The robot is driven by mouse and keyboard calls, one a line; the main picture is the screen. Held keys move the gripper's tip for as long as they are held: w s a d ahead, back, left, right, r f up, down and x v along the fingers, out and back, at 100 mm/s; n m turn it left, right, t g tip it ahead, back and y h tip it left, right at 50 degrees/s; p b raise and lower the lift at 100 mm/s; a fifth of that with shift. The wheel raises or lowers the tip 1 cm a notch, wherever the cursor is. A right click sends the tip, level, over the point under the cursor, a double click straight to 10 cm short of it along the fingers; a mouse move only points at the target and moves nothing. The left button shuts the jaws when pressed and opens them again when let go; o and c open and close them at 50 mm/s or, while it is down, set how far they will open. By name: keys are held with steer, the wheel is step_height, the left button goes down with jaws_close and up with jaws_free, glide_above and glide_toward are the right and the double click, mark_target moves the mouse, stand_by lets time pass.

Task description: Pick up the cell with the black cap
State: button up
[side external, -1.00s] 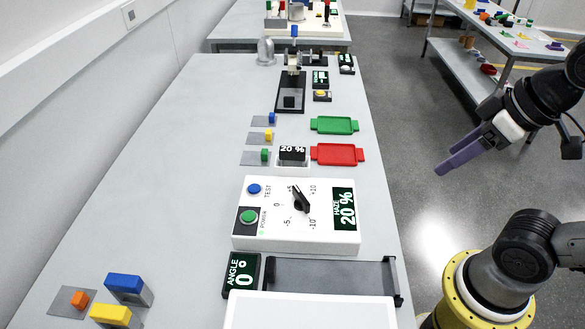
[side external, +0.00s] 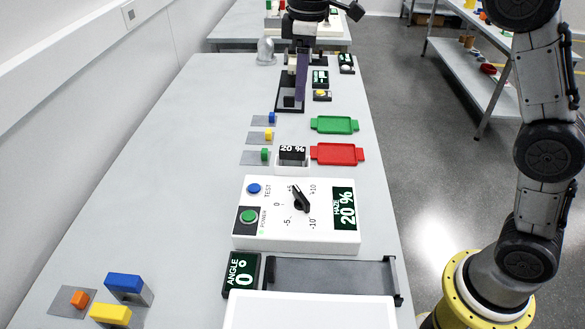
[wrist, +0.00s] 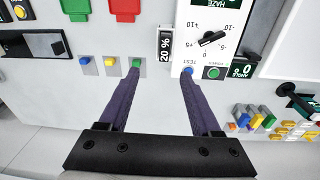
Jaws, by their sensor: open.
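My gripper (side external: 300,92) hangs over the far part of the bench, fingers pointing down. In the wrist view my gripper (wrist: 160,80) has two purple fingers wide apart with nothing between them. I cannot clearly single out a cell with a black cap. Three flat grey pieces with blue (side external: 271,118), yellow (side external: 269,136) and green (side external: 264,155) ends lie in a column on the bench. At the near left are pieces with orange (side external: 80,300), blue (side external: 124,283) and yellow (side external: 110,314) tops. A small block with a black "20 %" face (side external: 292,153) sits beside the red tray.
A green tray (side external: 334,125) and red tray (side external: 356,154) lie at the bench's right. A white haze meter (side external: 270,226) with a knob stands nearer, then an angle display (side external: 241,273) and a dark stage (side external: 325,273). The bench's left strip is clear.

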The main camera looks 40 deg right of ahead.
glide_above(292, 148)
steer(key=shift+g, duration=0.4)
step_height(292, 148, down, 12)
steer(key=shift+s+d+f, duration=0.1)
steer(key=shift+d, duration=0.05)
steer(key=shift+f, duration=2.75)
jaws_close()
steer(key=shift+r, duration=0.1)
